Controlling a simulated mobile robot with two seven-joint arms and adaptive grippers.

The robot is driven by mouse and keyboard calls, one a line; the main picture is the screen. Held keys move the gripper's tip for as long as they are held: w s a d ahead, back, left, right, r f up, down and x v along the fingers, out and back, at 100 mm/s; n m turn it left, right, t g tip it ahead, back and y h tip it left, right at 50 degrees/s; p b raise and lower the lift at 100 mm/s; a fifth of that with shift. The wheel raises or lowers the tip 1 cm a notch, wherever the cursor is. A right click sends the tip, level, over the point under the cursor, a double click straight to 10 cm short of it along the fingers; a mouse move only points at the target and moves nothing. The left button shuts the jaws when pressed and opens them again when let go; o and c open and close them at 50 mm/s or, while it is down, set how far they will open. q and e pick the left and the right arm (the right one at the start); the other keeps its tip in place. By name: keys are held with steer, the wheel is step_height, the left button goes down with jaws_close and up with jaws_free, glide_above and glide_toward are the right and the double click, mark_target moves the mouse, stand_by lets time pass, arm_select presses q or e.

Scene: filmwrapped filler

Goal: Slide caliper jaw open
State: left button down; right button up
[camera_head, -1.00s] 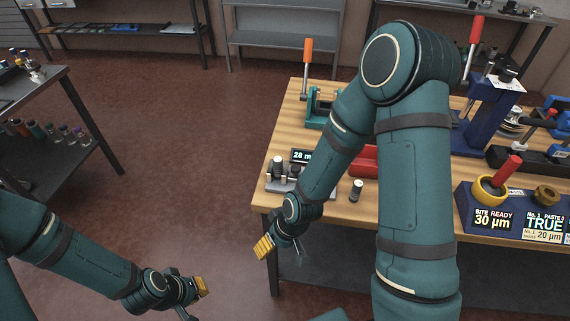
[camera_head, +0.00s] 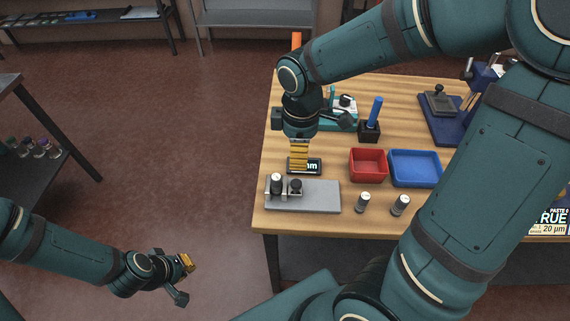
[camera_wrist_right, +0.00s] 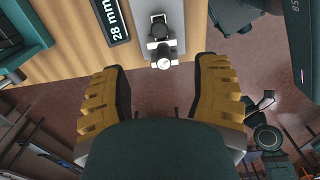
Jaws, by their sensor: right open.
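The caliper is a grey plate (camera_head: 318,196) near the table's front left corner, with upright jaws at its left end: a fixed-looking jaw (camera_head: 276,184) and a darker jaw (camera_head: 295,188), a small gap between them. Its black display (camera_head: 315,166) lies behind, partly covered by my right gripper; it reads 28 mm in the right wrist view (camera_wrist_right: 113,18). My right gripper (camera_head: 299,158) points down above the display, open and empty. In the wrist view its yellow fingers (camera_wrist_right: 161,68) are spread, the jaws beyond them. My left gripper (camera_head: 185,278) is open and empty off the table at lower left.
Two small cylinders (camera_head: 362,202) (camera_head: 400,205) stand right of the plate. A red bin (camera_head: 368,179) and a blue bin (camera_head: 414,182) are behind them. A blue-handled tool (camera_head: 374,112) stands in a black block.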

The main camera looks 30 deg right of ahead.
mark_target(296, 183)
step_height(296, 183, down, 14)
steer(key=b, duration=0.3)
steer(key=shift+r, duration=0.1)
stand_by(0.3)
jaws_close()
